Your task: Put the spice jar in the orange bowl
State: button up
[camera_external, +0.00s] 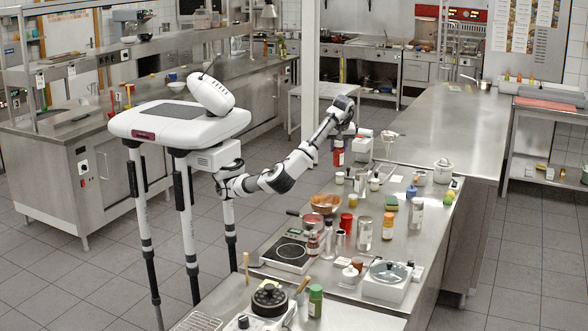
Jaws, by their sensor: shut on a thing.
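My gripper (340,134) is at the end of my outstretched arm, above the back left part of the steel counter. It is shut on a small red jar with a pale label, which I take to be the spice jar (338,156). The jar hangs about upright below the gripper, apart from the counter. The orange bowl (325,199) stands on the counter below and slightly left of the jar in the picture, nearer the camera. Its inside is too small to make out clearly.
Several jars and bottles crowd the steel counter (403,240), including a red can (346,222) and a tall grey can (364,233) near the bowl. A pan (312,219) and a hotplate (290,252) lie in front. The long counter (440,115) behind is mostly clear.

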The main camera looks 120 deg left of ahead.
jog(key=s+d+f+n, duration=0.1)
jog(key=s+f+n, duration=0.15)
jog(key=s, duration=0.25)
jog(key=shift+g+h, duration=0.3)
jog(key=shift+g, duration=0.1)
jog(key=shift+w+d+f+b, duration=0.1)
jog(key=shift+f+b, duration=0.55)
jog(key=shift+f, duration=3.95)
jog(key=shift+w+f+b, duration=0.1)
jog(key=shift+f+b, duration=0.55)
jog(key=shift+f, duration=3.9)
jog(key=shift+f, duration=0.2)
jog(key=o, duration=1)
jog(key=shift+o, duration=0.2)
jog(key=shift+r, duration=0.1)
jog(key=v, duration=1.2)
jog(key=shift+p, duration=0.3)
